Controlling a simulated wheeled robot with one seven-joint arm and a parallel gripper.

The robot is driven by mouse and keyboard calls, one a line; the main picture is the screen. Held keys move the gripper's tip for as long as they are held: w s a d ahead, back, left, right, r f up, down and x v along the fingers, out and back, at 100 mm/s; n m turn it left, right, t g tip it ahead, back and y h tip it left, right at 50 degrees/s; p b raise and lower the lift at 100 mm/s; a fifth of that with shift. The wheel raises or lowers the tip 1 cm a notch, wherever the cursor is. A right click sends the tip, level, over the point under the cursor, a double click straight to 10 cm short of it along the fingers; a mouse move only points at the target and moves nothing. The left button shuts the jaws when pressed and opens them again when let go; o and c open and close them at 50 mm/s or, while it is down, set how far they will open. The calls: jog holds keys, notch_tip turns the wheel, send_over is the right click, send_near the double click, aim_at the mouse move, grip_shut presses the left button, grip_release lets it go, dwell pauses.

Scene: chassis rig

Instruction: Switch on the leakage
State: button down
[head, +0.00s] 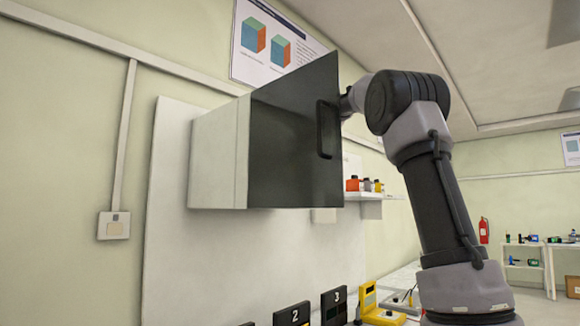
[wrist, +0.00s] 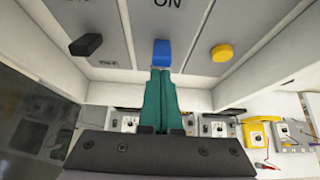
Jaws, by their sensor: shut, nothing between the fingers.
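In the wrist view I see a grey panel (wrist: 195,22) inside a white box. A blue switch (wrist: 161,53) is in its middle, with the word ON above it. A black switch (wrist: 86,45) is to the left and a round yellow button (wrist: 222,52) to the right. No label naming the leakage is readable. My gripper (wrist: 161,72) has green fingers, shut and empty. Their tips are right at the lower end of the blue switch; I cannot tell whether they touch. In the head view the cabinet's dark door (head: 290,140) hides my gripper and the panel.
The cabinet (head: 218,160) is on a white wall board (head: 168,200), its door open with a black handle (head: 327,130). A shelf (head: 370,196) with small coloured items is beyond it. Numbered black stands (head: 292,314) and a yellow device (head: 368,300) are below.

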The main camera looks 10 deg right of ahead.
dwell(0.3)
jog(key=shift+r, duration=0.7)
